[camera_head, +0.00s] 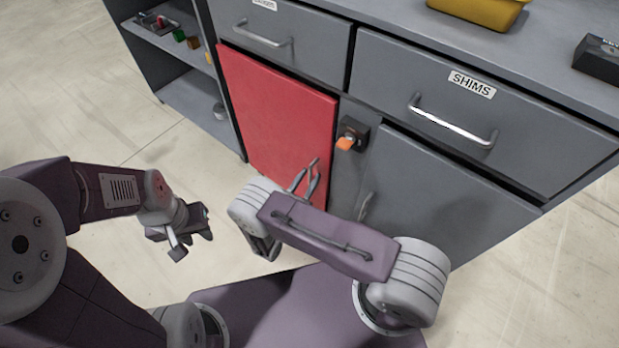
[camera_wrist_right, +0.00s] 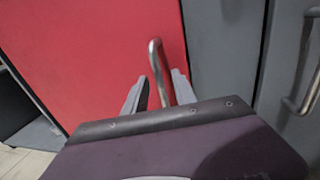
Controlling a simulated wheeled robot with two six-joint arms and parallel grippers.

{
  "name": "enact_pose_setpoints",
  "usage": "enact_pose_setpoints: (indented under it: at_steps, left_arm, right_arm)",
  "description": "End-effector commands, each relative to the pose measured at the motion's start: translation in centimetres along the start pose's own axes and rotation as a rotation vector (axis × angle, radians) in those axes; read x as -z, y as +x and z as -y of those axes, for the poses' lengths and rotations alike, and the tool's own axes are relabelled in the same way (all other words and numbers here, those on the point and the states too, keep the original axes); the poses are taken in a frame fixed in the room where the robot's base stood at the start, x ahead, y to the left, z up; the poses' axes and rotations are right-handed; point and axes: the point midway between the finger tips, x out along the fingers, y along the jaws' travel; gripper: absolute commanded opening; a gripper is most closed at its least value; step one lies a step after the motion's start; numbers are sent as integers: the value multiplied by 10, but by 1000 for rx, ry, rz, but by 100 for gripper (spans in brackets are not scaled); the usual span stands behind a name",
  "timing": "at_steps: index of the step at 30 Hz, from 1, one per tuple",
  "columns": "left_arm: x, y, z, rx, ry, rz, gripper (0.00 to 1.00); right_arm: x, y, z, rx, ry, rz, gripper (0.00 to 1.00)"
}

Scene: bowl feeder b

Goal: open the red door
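The red door (camera_head: 280,115) is on the left half of the grey cabinet and looks shut; it fills much of the right wrist view (camera_wrist_right: 95,45). Its metal bar handle (camera_wrist_right: 155,65) is near its right edge. My right gripper (camera_head: 306,182) is at the handle. In the right wrist view its two fingers (camera_wrist_right: 160,82) stand apart, one on each side of the handle, with gaps showing. My left gripper (camera_head: 190,236) is open and empty, away from the cabinet, over the floor to the left.
An orange-tipped latch (camera_head: 346,143) sits on the post right of the red door. A grey door (camera_head: 440,195) is beside it, and drawers with bar handles (camera_head: 455,125) run above. An open shelf (camera_head: 190,95) stands at the left. The floor at left is clear.

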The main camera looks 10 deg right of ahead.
Motion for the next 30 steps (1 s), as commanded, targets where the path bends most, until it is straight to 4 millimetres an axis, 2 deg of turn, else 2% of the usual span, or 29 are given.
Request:
enact_pose_setpoints:
  at_steps: [3,11,15,30]
  left_arm:
    - [0,5,0,0,0,0,33]
    - [0,4,0,0,0,0,33]
    - [0,4,0,0,0,0,33]
    - [0,4,0,0,0,0,33]
  right_arm:
    - [1,11,1,2,-1,0,33]
    - [0,13,0,-1,0,0,33]
    - [0,13,0,-1,-1,-1,0]
    - [0,12,0,0,-1,-1,0]
